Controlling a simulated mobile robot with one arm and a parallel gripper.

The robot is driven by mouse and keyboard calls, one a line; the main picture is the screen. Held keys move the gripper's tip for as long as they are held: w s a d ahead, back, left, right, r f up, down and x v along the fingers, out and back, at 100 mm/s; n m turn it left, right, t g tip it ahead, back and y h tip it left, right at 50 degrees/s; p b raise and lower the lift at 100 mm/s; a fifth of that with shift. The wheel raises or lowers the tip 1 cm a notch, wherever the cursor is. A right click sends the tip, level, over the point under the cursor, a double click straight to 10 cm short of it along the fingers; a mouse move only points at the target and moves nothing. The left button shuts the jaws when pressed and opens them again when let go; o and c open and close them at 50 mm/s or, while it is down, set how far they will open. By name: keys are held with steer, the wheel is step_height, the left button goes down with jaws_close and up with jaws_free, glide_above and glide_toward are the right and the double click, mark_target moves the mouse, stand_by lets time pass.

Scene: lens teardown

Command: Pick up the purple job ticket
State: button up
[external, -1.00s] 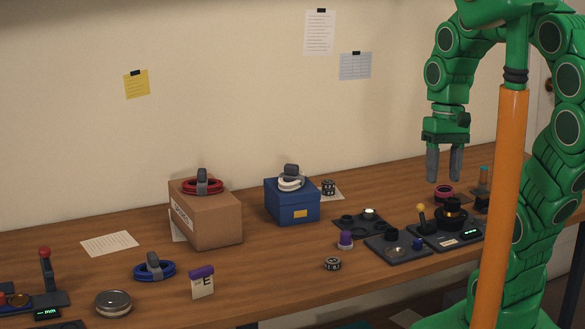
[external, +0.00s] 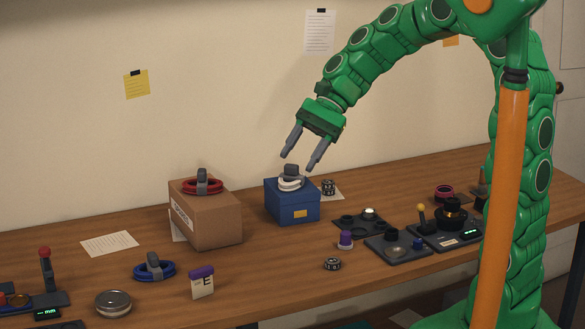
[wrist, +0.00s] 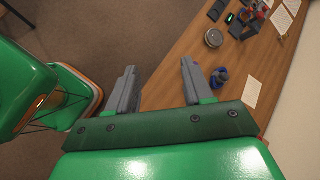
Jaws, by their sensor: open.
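The purple job ticket (external: 202,284) stands upright near the front of the bench at left centre. It is a pale card with a purple top band and a dark letter E. I cannot make it out in the wrist view.
A blue box (external: 292,204) with a white ring on top stands below my gripper. A cardboard box (external: 206,218) carries a red ring. A blue ring (external: 154,269) and a round tin (external: 113,303) lie left of the ticket. Dark trays (external: 398,248) with small parts are at right.

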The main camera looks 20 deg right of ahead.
steer(key=w+a+f+m+y, duration=0.2)
steer(key=w+a+m+y, duration=0.45)
steer(key=w+a, duration=0.7)
steer(key=m+h, duration=0.2)
glide_toward(201, 276)
steer(key=x, duration=0.3)
steer(key=shift+w+a+f+n, duration=0.25)
steer(key=shift+f, duration=0.2)
steer(key=shift+x, duration=3.9)
steer(key=shift+w+f, duration=0.15)
steer(key=shift+w, duration=0.05)
jaws_close()
